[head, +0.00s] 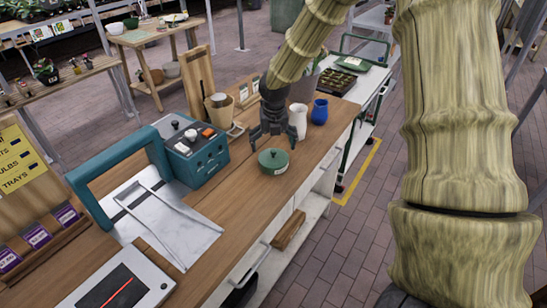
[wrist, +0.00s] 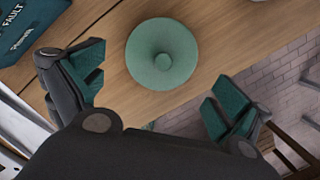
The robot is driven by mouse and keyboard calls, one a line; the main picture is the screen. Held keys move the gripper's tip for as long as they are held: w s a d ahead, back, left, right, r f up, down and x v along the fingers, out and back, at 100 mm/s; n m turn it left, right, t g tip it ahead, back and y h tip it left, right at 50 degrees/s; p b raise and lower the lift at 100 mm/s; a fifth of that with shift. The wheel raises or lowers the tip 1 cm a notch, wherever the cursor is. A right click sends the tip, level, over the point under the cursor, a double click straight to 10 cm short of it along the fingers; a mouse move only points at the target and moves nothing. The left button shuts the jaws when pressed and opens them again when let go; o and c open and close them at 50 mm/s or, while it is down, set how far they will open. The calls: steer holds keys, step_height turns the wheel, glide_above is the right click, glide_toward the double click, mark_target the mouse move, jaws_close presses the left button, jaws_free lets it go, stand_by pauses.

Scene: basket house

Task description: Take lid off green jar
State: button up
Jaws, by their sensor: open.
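The green jar (head: 273,167) stands on the wooden counter, with its green lid (head: 272,156) on top and a small knob at the lid's centre. In the wrist view the round lid (wrist: 162,54) is seen from above, and it hides the jar's body. My gripper (head: 271,136) is above and slightly behind the jar in the head view, pointing down. In the wrist view my gripper (wrist: 154,98) has its fingers spread wide, with the lid beyond the fingertips. It is open and empty, apart from the lid.
A white vase (head: 298,121) and a blue vase (head: 319,111) stand right of my gripper. A teal control box (head: 194,151) is on the left. The wooden counter (head: 240,205) is clear in front of the jar, and its edge lies right of it.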

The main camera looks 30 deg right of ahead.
mark_target(274, 151)
steer(key=shift+w+d+f+p, duration=0.15)
steer(key=shift+f+p, duration=0.1)
steer(key=shift+f, duration=0.25)
steer(key=shift+w+d+f+p, duration=0.1)
steer(key=shift+f+p, duration=0.1)
steer(key=shift+f, duration=0.3)
steer(key=shift+w+d+f+p, duration=0.15)
steer(key=shift+f+p, duration=0.1)
steer(key=shift+f, duration=0.25)
steer(key=shift+w+f, duration=0.1)
steer(key=shift+f, duration=0.7)
steer(key=c, duration=1.3)
steer(key=shift+s+r, duration=0.1)
steer(key=shift+s, duration=0.1)
steer(key=c, duration=0.4)
